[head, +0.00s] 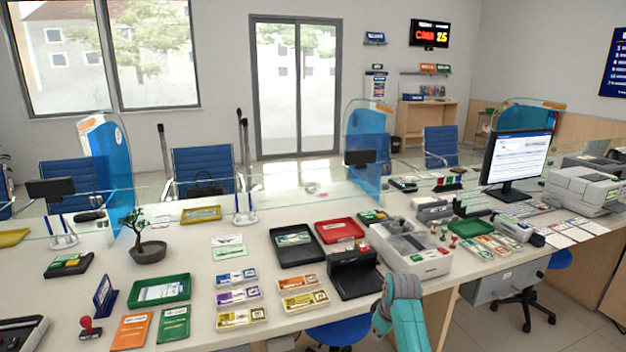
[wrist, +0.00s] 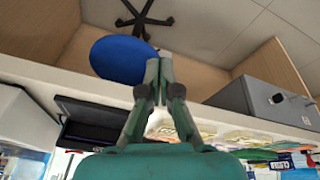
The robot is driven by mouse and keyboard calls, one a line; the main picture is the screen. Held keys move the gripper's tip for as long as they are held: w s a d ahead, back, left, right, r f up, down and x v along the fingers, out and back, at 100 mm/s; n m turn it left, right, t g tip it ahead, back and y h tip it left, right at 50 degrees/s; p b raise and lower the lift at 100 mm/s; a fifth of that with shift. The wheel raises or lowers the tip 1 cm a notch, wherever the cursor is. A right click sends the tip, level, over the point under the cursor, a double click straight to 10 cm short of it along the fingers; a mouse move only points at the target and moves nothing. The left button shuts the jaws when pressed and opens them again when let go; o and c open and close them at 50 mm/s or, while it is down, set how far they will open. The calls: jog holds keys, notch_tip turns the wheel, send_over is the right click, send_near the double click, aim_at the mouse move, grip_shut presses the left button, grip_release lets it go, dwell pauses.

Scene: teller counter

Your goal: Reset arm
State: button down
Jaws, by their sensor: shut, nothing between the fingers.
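My gripper (wrist: 159,72) shows in the wrist view, its two dark green fingers shut together with nothing between them. Below its tips are the counter's front edge, a blue stool seat (wrist: 122,60) and the floor. In the head view my teal and grey arm rises at the bottom, right of centre, in front of the counter (head: 215,335). The gripper's fingers cannot be made out in the head view.
A black device (head: 354,272) and a white-grey machine (head: 425,262) stand on the counter near my arm. A red tray (head: 339,230) and a black tray (head: 296,244) lie behind. A monitor (head: 517,160) stands right. A grey drawer box (head: 505,283) hangs under the counter.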

jog(key=s+f+m+t, duration=0.2)
jog(key=s+f+t, duration=0.1)
jog(key=s+f, duration=1.35)
jog(key=s+f+m+t, duration=0.3)
jog(key=s+f, duration=0.1)
jog(key=s, duration=1.3)
jog(key=s+r+m+t, duration=0.1)
jog(key=s+r, duration=0.2)
jog(key=s, duration=0.3)
jog(key=s+r+t+h, duration=0.1)
jog(key=s+r, duration=0.2)
jog(key=s, duration=0.3)
jog(key=s+r+m+t, duration=0.1)
jog(key=s+r, duration=0.2)
jog(key=s, duration=0.4)
jog(key=s+r+t, duration=0.1)
jog(key=s+r, duration=0.4)
jog(key=r, duration=0.4)
jog(key=s+r+m+t, duration=0.1)
jog(key=s+r, duration=0.4)
jog(key=r, duration=0.4)
jog(key=shift+s+t, duration=0.35)
jog(key=shift+t, duration=0.05)
